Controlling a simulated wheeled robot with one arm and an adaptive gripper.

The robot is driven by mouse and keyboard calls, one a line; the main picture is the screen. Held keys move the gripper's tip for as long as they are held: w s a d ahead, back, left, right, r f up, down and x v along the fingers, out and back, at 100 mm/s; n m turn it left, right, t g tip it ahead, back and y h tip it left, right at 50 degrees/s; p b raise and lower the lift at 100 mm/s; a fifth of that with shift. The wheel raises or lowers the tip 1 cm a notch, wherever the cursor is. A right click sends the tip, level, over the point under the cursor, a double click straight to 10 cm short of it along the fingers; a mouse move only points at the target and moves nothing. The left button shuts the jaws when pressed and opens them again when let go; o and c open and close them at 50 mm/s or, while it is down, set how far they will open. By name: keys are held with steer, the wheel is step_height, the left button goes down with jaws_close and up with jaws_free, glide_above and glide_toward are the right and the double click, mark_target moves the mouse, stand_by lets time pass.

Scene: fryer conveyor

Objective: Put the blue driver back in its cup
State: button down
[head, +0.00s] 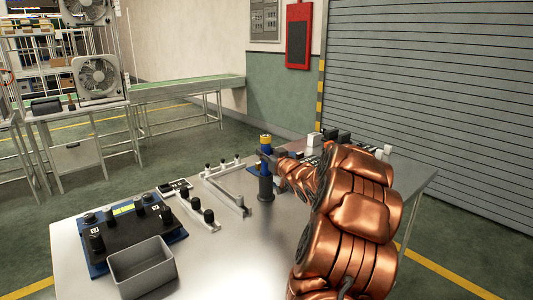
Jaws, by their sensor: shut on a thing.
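The blue driver (265,167) stands upright, with a yellow and black top end. My gripper (268,156) is shut on its upper part, reaching in from the right. A dark round cup (265,188) stands on the metal table directly below the driver in the picture. The driver's lower end meets or overlaps the cup's rim; I cannot tell how deep it sits inside. My copper-coloured arm hides part of the table on the right.
A rail with black-knobbed posts (226,187) lies just left of the cup. A black device on a blue mat (130,232) and a grey open bin (142,268) are at the left. Several small items (335,137) stand behind my arm. The table's front middle is clear.

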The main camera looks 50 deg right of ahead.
steer(key=c, duration=0.8)
jaws_free()
steer(key=shift+r, duration=0.1)
steer(key=v, duration=1.2)
